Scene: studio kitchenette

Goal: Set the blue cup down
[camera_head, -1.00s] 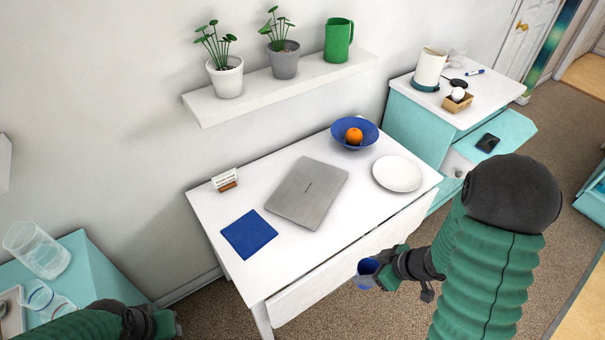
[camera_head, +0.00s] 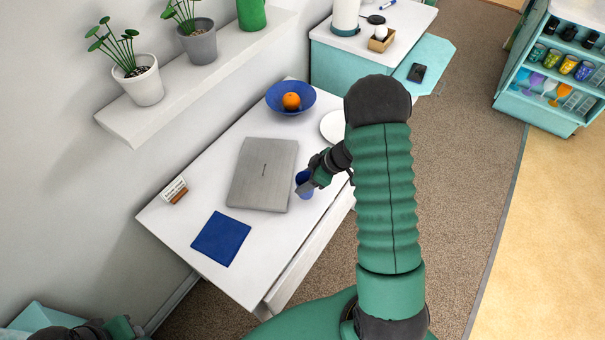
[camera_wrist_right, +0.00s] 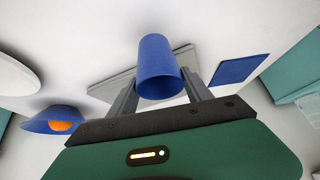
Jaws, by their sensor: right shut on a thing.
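The blue cup (camera_head: 304,190) is between the fingers of my right gripper (camera_head: 309,183), which is shut on it. They are over the white table (camera_head: 275,235), just right of the grey laptop (camera_head: 263,174). In the right wrist view, the cup (camera_wrist_right: 156,62) shows between both fingers, in front of the laptop. I cannot tell whether the cup's base touches the table. My left gripper (camera_head: 120,327) is at the bottom left edge, partly cut off, and its jaws are unclear.
A blue cloth (camera_head: 221,239) and a small card holder (camera_head: 174,190) lie left of the laptop. A blue bowl (camera_head: 280,104) with an orange and a white plate (camera_head: 333,126), partly hidden by my arm, are at the back.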

